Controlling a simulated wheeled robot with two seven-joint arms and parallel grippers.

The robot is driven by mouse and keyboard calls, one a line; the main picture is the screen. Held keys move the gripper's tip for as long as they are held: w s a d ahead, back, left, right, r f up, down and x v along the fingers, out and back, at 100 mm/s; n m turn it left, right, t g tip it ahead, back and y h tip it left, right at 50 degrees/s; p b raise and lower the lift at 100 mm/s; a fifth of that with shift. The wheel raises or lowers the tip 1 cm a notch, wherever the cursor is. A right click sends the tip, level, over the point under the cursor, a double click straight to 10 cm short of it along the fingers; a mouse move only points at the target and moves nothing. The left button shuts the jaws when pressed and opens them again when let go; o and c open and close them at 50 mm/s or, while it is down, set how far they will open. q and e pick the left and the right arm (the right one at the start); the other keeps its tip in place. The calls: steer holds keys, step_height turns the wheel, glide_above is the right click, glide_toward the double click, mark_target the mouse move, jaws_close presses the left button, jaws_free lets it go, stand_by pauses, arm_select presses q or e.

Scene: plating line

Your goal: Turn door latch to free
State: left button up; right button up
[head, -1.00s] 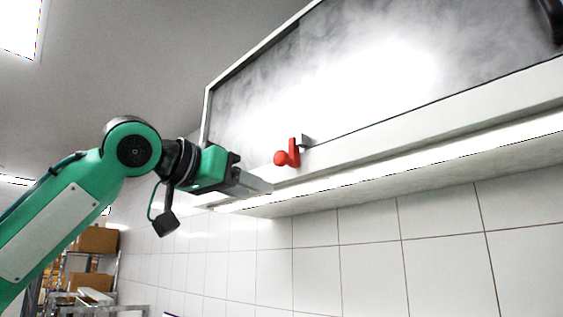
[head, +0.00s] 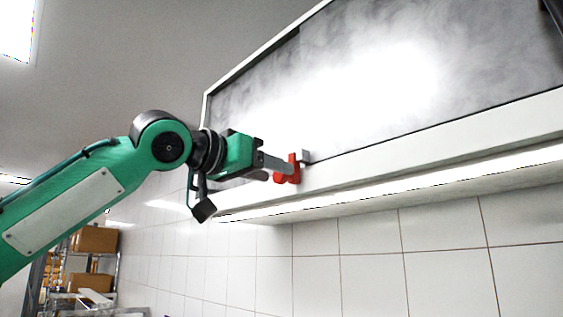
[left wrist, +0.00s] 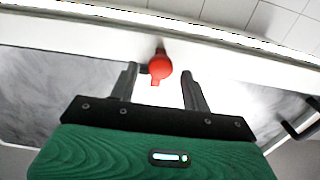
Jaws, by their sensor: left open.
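The red door latch (head: 294,170) sits on the lower white frame of the wall cabinet's door (head: 370,75), beside a small grey catch (head: 306,157). In the left wrist view the latch (left wrist: 160,66) shows a round knob and a short tab, between the two finger lines. My left gripper (head: 290,166) is open, its fingers reaching to the latch in the head view. In the left wrist view the fingers (left wrist: 160,82) stand apart on either side of the latch, with gaps visible. I cannot tell whether either finger touches it. My right gripper is not in view.
A light strip (head: 400,190) runs under the cabinet, above a white tiled wall (head: 370,260). A dark handle (left wrist: 300,122) shows at the right in the left wrist view. Shelves with cardboard boxes (head: 95,239) stand at the lower left.

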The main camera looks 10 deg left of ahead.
arm_select(q)
steer(key=x, duration=0.2)
steer(key=shift+w+d+r+p, duration=0.15)
steer(key=shift+w+p, duration=0.05)
steer(key=shift+p, duration=0.2)
steer(key=shift+w+d, duration=0.25)
steer(key=shift+w, duration=0.15)
steer(key=c, duration=0.9)
